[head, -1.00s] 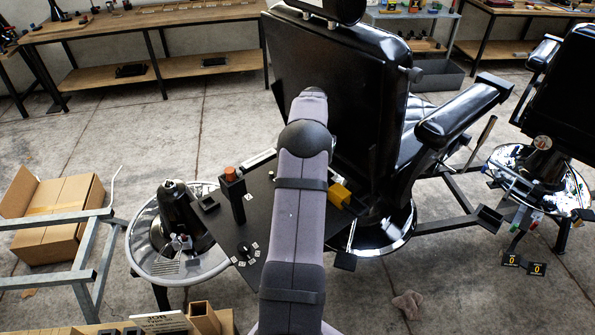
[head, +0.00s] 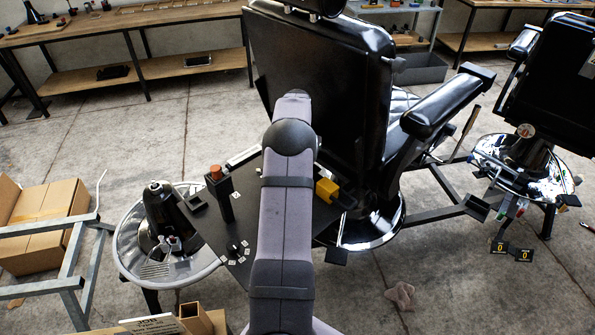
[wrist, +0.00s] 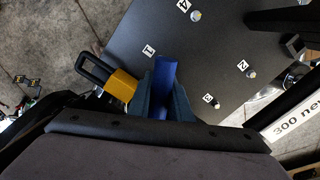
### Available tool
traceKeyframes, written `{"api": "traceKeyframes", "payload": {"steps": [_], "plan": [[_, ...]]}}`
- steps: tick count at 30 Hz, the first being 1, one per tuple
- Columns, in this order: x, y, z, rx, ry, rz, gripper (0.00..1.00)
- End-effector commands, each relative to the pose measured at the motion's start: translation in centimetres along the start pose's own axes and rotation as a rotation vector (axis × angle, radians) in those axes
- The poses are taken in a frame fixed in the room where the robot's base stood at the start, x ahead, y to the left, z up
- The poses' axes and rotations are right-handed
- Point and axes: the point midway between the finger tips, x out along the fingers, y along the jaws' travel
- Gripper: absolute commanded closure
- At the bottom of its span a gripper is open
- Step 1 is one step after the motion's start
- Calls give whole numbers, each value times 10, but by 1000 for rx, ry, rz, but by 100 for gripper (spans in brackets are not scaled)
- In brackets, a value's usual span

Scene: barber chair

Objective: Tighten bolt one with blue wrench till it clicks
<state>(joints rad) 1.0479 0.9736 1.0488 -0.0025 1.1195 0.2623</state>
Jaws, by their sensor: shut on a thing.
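In the wrist view, my gripper (wrist: 166,98) is shut on the blue wrench (wrist: 165,78), whose far end reaches over the dark plate (wrist: 205,60) beside label 1 (wrist: 149,50). Bolt one cannot be seen; the wrench and fingers cover the area below its label. Whether the wrench is seated on it cannot be told. Bolt heads show near label 4 (wrist: 184,6), label 2 (wrist: 243,65) and label 3 (wrist: 208,99). In the head view my arm hides the gripper and wrench; the plate (head: 205,228) shows to the left of it.
A yellow block with a black loop (wrist: 120,85) sits close left of the wrench. A white strip reading "300 ne" (wrist: 295,118) is at the right. In the head view, a black post with an orange top (head: 221,195) stands on the plate and the barber chair (head: 320,95) rises behind.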

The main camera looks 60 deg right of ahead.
Motion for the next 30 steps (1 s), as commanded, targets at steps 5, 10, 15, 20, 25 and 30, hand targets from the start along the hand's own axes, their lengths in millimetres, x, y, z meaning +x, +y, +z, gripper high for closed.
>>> {"api": "traceKeyframes", "payload": {"steps": [5, 10, 15, 20, 25, 30], "plan": [[12, 0, 0, 0, 1, 0, 100], [23, 0, 0, 0, 2, -1, 100], [33, 0, 0, 0, 2, 0, 100], [43, 0, 0, 0, 1, 0, 100], [39, 0, -1, 0, 2, -1, 100], [39, 0, -1, 0, 2, -1, 100]]}}
